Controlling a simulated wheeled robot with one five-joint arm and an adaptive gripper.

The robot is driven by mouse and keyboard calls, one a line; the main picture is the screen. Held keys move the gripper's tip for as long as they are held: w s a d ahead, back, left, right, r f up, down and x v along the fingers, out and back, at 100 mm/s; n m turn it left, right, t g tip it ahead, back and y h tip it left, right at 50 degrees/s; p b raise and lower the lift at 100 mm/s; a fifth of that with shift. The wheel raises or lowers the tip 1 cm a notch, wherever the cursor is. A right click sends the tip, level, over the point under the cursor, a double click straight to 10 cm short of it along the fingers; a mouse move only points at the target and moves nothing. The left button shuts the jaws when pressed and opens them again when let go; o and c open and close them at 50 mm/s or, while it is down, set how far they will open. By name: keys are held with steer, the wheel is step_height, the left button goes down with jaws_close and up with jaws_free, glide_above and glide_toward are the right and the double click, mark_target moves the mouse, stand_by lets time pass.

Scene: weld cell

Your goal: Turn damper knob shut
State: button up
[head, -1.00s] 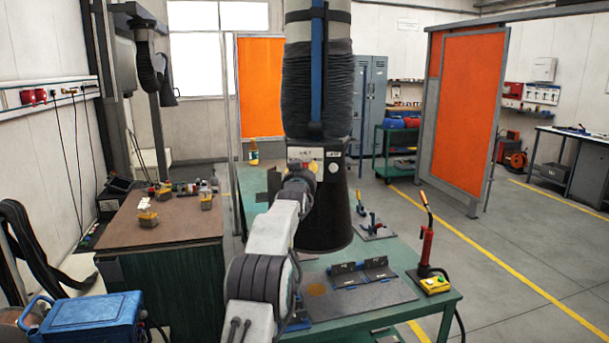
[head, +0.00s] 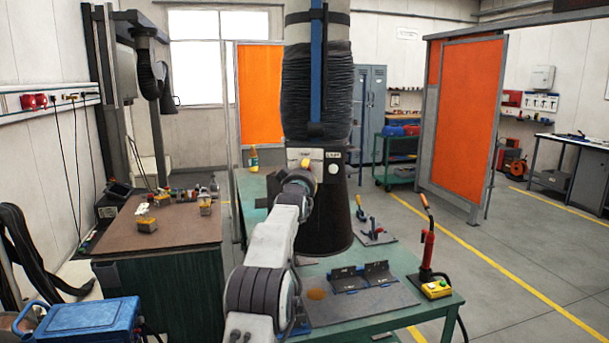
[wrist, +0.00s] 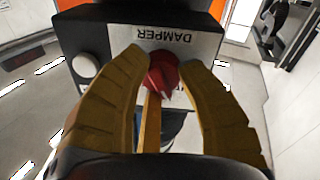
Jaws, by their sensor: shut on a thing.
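The damper knob (wrist: 164,72) is red and sits on the panel under a DAMPER label (wrist: 164,36), which reads upside down in the wrist view. In the head view my gripper (head: 305,170) is at the light panel (head: 331,160) on the black hood (head: 325,215); the knob is mostly hidden there by my wrist.
A round pale knob (wrist: 84,65) sits beside the damper knob on the panel. A brown-topped bench (head: 165,233) stands left.

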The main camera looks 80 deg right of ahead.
steer(key=shift+r+n, duration=0.1)
steer(key=shift+n, duration=0.2)
steer(key=o, duration=1.2)
steer(key=shift+w, duration=0.1)
steer(key=shift+a, duration=0.1)
steer(key=a, duration=1.1)
steer(key=shift+a+f, duration=0.35)
steer(key=shift+f, duration=0.05)
steer(key=shift+o, duration=0.3)
